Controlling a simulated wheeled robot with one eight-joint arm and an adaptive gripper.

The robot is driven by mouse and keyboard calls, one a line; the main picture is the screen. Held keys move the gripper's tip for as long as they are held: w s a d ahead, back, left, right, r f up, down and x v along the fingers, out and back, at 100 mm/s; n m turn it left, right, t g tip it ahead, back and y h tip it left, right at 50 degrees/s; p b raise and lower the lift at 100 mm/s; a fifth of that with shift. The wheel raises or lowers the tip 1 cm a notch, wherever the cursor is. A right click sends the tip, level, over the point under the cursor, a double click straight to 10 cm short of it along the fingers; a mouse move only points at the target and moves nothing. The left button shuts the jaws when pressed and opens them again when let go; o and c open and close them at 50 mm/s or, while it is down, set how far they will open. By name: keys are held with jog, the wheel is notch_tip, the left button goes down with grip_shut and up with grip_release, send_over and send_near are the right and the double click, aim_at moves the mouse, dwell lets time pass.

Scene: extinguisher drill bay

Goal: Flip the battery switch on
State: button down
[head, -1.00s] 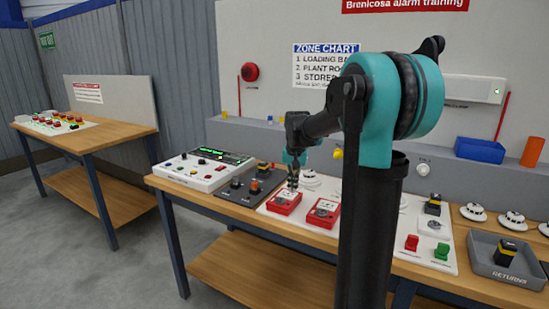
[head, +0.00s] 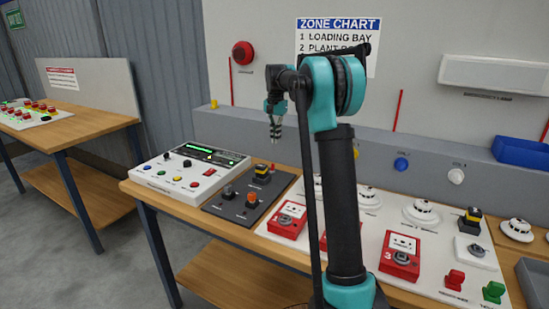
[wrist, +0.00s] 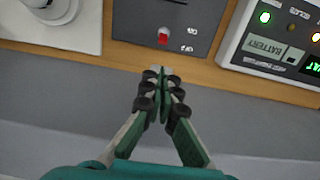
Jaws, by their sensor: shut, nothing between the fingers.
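A small red toggle (wrist: 163,38) sits in a pale slot on the dark grey panel (wrist: 135,20), near the panel's back edge in the wrist view. It shows as a tiny red spot in the head view (head: 272,167). In the head view my gripper (head: 276,138) points down, above the back of the dark panel.
A white control panel (head: 192,172) with lit display and a BATTERY label stands left of the dark panel. The dark panel also carries a black-and-yellow block (head: 262,174) and an orange knob (head: 253,198). Red call points (head: 287,219) and white detectors stand right. The grey wall ledge is close behind.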

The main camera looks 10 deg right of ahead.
aim_at(273, 168)
notch_tip(273, 168, down, 10)
jog(key=shift+s, duration=0.1)
dwell(0.6)
jog(key=shift+s+a+r+t+h, duration=0.15)
jog(key=shift+s+a+t+h, duration=0.15)
jog(key=shift+t+h, duration=0.3)
dwell(0.4)
jog(key=shift+s+a+r+t, duration=0.1)
jog(key=shift+s+a+t, duration=0.1)
jog(key=shift+t, duration=0.3)
jog(key=shift+s+a+r+t+h, duration=0.1)
jog(key=shift+s+a+t+h, duration=0.15)
jog(key=shift+t+h, duration=0.3)
jog(key=shift+s+a+t+h, duration=0.15)
jog(key=shift+s+t+h, duration=0.2)
jog(key=shift+t+h, duration=0.15)
jog(key=shift+w+d, duration=0.1)
jog(key=shift+d, duration=0.05)
jog(key=shift+r, duration=0.1)
jog(key=shift+r, duration=0.75)
